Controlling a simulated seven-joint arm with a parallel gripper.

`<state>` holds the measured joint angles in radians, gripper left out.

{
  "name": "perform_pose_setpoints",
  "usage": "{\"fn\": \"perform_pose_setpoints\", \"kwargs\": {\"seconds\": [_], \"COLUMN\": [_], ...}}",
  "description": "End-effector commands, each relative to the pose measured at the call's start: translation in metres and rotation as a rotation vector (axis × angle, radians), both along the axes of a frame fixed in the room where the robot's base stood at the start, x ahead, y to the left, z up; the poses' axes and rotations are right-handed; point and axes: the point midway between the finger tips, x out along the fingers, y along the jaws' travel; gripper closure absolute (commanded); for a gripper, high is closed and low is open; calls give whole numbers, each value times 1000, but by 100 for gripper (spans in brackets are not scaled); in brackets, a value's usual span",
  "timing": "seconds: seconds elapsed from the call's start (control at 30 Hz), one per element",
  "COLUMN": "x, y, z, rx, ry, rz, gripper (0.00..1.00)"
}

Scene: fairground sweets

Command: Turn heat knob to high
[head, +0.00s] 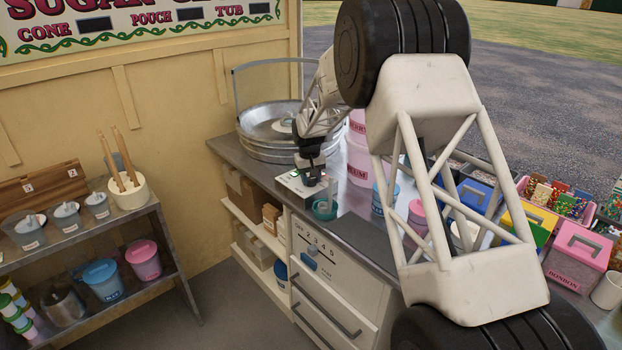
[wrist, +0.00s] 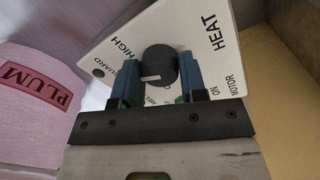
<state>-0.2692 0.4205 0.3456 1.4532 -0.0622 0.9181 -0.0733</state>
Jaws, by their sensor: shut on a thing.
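The heat knob (wrist: 159,62) is round and black with a white pointer mark. It sits on a white control panel (wrist: 203,20) lettered HEAT, HIGH, GUARD, ON and MOTOR. In the wrist view the pointer faces left, below the word HIGH; the lettering beneath it is partly hidden. My gripper (wrist: 157,68) has its blue fingers on both sides of the knob and is shut on it. In the head view my gripper (head: 312,180) reaches down onto the panel (head: 297,187), and the knob is hidden behind it.
A large metal pan (head: 268,147) stands behind the panel on the counter. Pink tubs (head: 358,160) are to the right; one marked PLUM (wrist: 38,85) shows in the wrist view. Drawers (head: 335,300) lie below.

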Motion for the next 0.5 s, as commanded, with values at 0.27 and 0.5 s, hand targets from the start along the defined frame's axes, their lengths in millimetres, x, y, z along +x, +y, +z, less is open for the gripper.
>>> {"fn": "perform_pose_setpoints", "kwargs": {"seconds": [0.27, 0.5], "x": [1, 1], "y": [1, 1], "z": [0, 1], "rx": [1, 0], "ry": [-2, -2], "rz": [-259, -477], "gripper": [85, 85]}}
